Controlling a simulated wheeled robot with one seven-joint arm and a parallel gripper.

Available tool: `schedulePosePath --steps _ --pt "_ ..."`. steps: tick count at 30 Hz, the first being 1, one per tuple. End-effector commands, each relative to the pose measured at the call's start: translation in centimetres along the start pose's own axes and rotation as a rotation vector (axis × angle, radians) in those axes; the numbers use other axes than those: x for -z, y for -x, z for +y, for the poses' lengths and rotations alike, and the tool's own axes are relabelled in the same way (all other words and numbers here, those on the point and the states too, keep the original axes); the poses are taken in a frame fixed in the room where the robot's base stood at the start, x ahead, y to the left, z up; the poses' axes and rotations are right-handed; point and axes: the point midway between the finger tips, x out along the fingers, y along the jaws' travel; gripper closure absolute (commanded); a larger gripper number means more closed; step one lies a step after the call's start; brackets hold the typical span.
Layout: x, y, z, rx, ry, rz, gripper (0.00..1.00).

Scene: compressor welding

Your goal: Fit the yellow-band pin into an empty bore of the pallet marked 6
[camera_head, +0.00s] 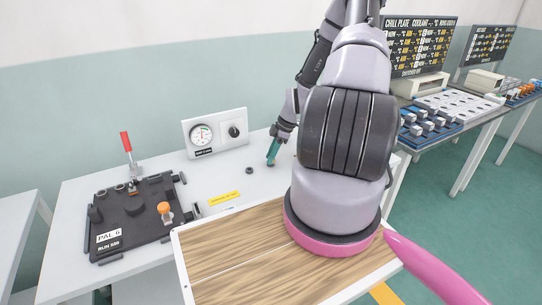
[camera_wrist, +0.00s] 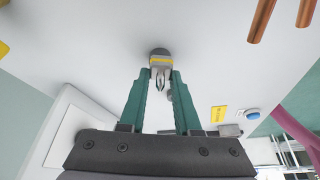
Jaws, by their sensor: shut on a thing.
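The pallet marked 6 (camera_head: 128,241) is a dark plate with a white "PAL 6" label, on the light table at the left. It carries dark round fittings and an orange knob; which bores are empty I cannot tell. My gripper (camera_head: 272,152) is over the table, right of the pallet and apart from it. In the wrist view my gripper (camera_wrist: 160,80) has its teal fingers shut on the yellow-band pin (camera_wrist: 159,54), a grey piece with a yellow stripe at the fingertips. In the head view the pin is too small or hidden to make out.
A red-handled clamp (camera_head: 126,143) stands behind the pallet. A gauge panel (camera_head: 215,132) stands at the table's back. A small dark round part (camera_head: 249,170) lies near my gripper. A wooden-topped tray (camera_head: 235,260) is in front. Copper rods (camera_wrist: 261,18) show in the wrist view.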

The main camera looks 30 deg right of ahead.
Motion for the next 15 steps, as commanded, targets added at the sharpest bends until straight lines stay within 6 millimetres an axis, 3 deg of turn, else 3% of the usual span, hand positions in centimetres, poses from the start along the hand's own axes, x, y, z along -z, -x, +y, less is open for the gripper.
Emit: schedulePosePath --steps 15 --pt "0.24 0.64 0.01 0.0 -0.001 0.0 1.0"
